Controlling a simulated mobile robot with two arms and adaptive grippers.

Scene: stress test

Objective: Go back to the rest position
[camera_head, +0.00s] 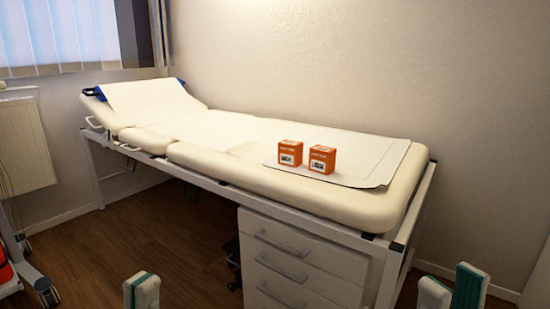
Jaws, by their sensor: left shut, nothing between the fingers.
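My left gripper (142,291) shows at the bottom edge, left of centre, with its white and teal fingertips together and nothing held. My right gripper (452,291) shows at the bottom right, with its two fingertips apart and nothing visible between them. Both grippers are low in front of the examination bed (240,187), clear of its top. Only the fingertips show; the rest of both arms is out of the picture.
Two orange boxes, a left one (290,153) and a right one (322,159), stand on a white sheet (375,150) on the bed. A white drawer cabinet (290,265) stands under the bed. A radiator (22,145) is at the left. The wooden floor (130,235) is open at left.

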